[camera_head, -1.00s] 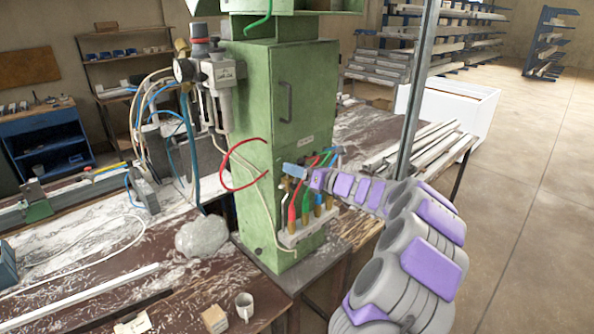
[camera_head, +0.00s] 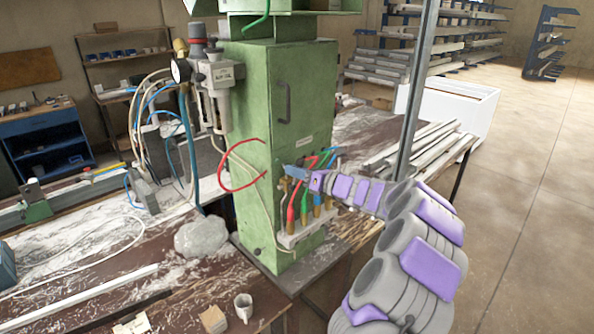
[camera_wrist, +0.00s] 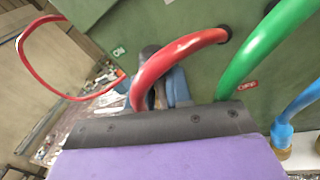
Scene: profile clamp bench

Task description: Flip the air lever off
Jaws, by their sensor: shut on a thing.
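The hose and my gripper hide most of the grip. A green "ON" label (camera_wrist: 119,52) is on the cabinet up and left of the lever.
Red, green and blue hoses (camera_head: 304,200) run close beside my gripper into brass fittings below. A red hose loop (camera_head: 222,176) sticks out left of the cabinet. A regulator (camera_head: 217,75) hangs on its left side. A metal post (camera_head: 412,100) stands behind my arm.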

